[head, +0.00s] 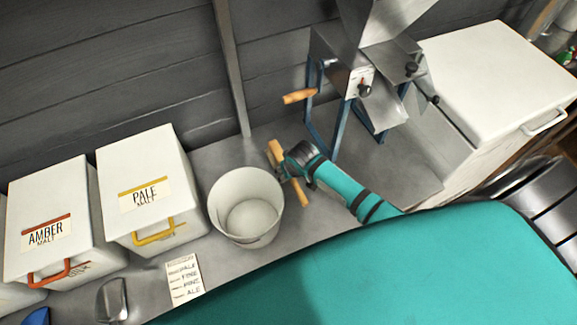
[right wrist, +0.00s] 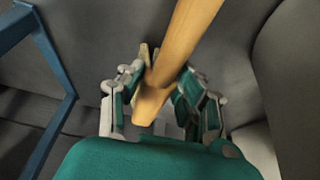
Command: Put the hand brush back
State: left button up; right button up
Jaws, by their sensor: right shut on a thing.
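The hand brush, a light wooden piece (head: 276,152), shows just right of the white bucket in the head view. My right gripper (head: 287,167) is shut around it, with wood sticking out on both sides of the fingers. In the right wrist view the wooden handle (right wrist: 188,38) runs between the two fingers of the right gripper (right wrist: 158,84), tilted, with its lower end below the grip. I cannot make out bristles. My left gripper is not in view.
An open white bucket (head: 246,205) stands left of the gripper. A mill (head: 365,75) with a wooden-handled crank (head: 300,96) stands behind right. White PALE (head: 150,165) and AMBER (head: 48,200) malt bins, a list card (head: 185,279) and a metal scoop (head: 112,300) are left.

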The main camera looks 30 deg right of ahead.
jog(key=shift+f, duration=0.15)
jog(key=o, duration=1.2)
jog(key=v, duration=1.2)
